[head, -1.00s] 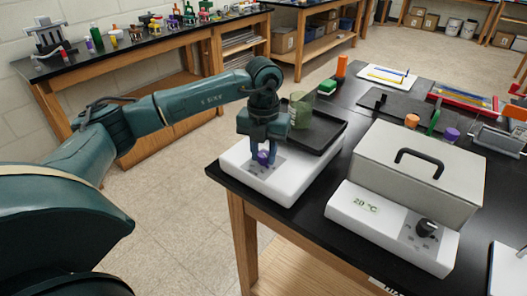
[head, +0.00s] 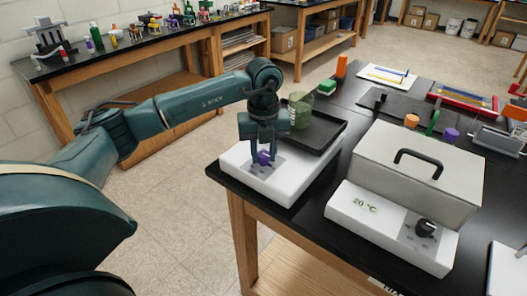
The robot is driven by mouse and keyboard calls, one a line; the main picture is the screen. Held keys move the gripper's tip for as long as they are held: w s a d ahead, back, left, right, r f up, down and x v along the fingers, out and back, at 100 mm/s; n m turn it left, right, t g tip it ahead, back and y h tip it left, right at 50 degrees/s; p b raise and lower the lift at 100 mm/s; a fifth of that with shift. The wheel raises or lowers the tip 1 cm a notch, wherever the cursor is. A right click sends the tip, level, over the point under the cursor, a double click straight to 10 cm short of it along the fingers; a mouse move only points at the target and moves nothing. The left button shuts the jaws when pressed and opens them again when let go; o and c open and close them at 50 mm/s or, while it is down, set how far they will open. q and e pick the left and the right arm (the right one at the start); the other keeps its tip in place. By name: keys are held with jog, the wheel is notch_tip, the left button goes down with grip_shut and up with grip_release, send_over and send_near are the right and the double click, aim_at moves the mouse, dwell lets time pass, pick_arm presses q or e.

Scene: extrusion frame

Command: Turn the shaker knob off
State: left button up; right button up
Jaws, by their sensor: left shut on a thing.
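The shaker (head: 287,187) is a white box with a dark tray platform (head: 323,131) on top, at the near left corner of the black bench. A green beaker (head: 300,110) stands on the platform. The purple shaker knob (head: 264,157) sits on a grey panel at the front of the shaker. My left gripper (head: 262,160) points down over the panel, with its fingers on both sides of the knob, shut on it. The fingers partly hide the knob. My right gripper is not in view.
A grey lidded bath (head: 420,165) with a black handle, a 20 °C display and a black knob (head: 426,228) stands to the right of the shaker. Orange, green and purple items stand behind it. The floor to the left is clear.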

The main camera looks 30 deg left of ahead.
aim_at(263, 154)
pick_arm(q)
jog(key=shift+r, duration=0.1)
jog(key=o, duration=1)
notch_tip(263, 154, up, 13)
jog(key=shift+r, duration=0.1)
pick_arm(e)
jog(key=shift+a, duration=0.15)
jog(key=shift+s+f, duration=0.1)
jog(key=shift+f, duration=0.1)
